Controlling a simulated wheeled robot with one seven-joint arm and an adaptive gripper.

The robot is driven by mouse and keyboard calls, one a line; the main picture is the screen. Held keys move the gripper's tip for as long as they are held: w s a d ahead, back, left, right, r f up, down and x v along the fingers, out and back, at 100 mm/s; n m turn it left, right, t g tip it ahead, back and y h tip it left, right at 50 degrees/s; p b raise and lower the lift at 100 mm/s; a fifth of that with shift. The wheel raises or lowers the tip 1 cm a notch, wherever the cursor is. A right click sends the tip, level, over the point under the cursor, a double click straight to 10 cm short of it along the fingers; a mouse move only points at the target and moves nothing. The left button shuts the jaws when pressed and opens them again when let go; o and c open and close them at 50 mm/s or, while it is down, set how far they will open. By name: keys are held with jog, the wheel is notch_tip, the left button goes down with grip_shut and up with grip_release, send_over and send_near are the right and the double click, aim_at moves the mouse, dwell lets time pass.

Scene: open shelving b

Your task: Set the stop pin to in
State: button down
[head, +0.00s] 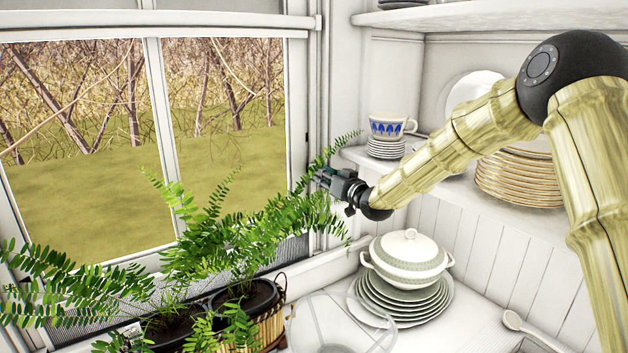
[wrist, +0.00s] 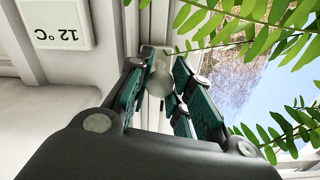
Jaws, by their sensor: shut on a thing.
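The stop pin (wrist: 160,78) shows in the wrist view as a pale rounded knob at the white window frame. My gripper (wrist: 162,68) has its two teal-padded fingers closed around this knob, one on each side. In the head view my gripper (head: 322,178) reaches the right side of the window frame (head: 297,120), among fern fronds. The pin cannot be made out there, hidden by the fingers and leaves. I cannot tell how far the pin stands out of the frame.
Fern fronds (head: 265,225) from planters hang around my gripper. A lidded tureen (head: 408,258) on stacked plates stands below my arm. A blue-patterned cup (head: 388,128) sits on the shelf at right. A white display reading 12 °C (wrist: 58,25) is on the wall beside the frame.

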jog(key=c, duration=1.4)
grip_release()
jog(key=shift+w, duration=0.1)
jog(key=shift+o, duration=1)
jog(key=shift+w+a+f, duration=0.1)
jog(key=shift+a, duration=0.05)
jog(key=shift+s, duration=0.2)
jog(key=v, duration=1.2)
jog(key=shift+w, duration=0.15)
